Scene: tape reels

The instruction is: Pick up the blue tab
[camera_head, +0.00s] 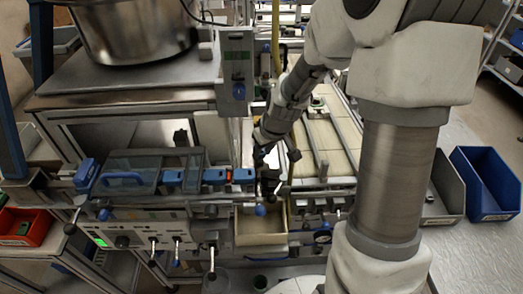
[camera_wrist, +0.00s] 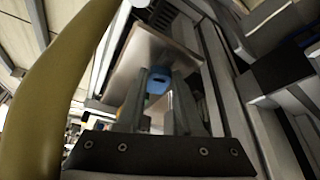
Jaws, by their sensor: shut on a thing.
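The blue tab (camera_wrist: 158,78) shows between the two fingertips of my gripper (camera_wrist: 157,90) in the wrist view, and my gripper is shut on it. In the head view my gripper (camera_head: 268,184) points down at the front of the machine, with the small rounded blue tab (camera_head: 260,210) at its lower end. The tab is over the back part of an open tan tray (camera_head: 262,240). The fingers hide part of the tab, and I cannot tell whether it touches anything below.
A machine with a dark clear cover (camera_head: 130,170), blue blocks and front knobs stands left of my gripper. A large metal pot (camera_head: 130,30) is at upper left. A yellow post (camera_wrist: 60,80) stands close on the left in the wrist view. A blue bin (camera_head: 487,183) is at far right.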

